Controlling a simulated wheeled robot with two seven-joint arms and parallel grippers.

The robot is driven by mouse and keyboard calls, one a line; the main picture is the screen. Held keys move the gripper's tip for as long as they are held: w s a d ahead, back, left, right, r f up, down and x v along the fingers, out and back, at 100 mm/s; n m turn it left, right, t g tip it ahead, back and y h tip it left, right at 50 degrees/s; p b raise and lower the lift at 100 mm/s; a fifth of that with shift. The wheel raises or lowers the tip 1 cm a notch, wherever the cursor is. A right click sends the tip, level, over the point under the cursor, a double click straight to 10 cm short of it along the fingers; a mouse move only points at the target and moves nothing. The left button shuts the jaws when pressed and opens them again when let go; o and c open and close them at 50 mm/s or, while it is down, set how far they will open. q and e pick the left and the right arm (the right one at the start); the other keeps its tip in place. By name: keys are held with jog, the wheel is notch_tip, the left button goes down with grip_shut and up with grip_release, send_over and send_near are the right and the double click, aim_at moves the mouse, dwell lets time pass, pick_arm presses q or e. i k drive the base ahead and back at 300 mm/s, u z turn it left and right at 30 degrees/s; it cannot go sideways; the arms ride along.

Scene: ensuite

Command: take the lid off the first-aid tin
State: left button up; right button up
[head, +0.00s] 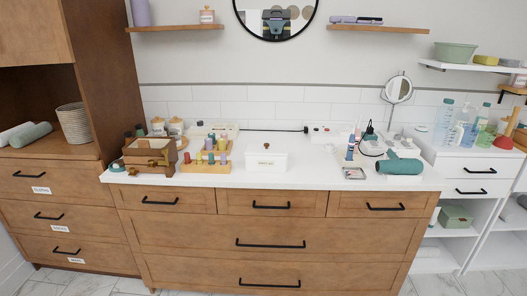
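A white box (266,160) with a flat white lid (252,149) stands near the middle of the white counter. A small label on the front is too small to read clearly; this box looks like the first-aid tin. What is inside is hidden. Neither of my grippers shows in the head view.
Left of the box stand a wooden rack with coloured pegs (206,165) and a brown wooden box (149,154). The counter (290,179) is clear in front.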

aim_at(266, 149)
jog(key=u, duration=1.45)
jog(key=i, duration=2.4)
jog(key=z, duration=2.85)
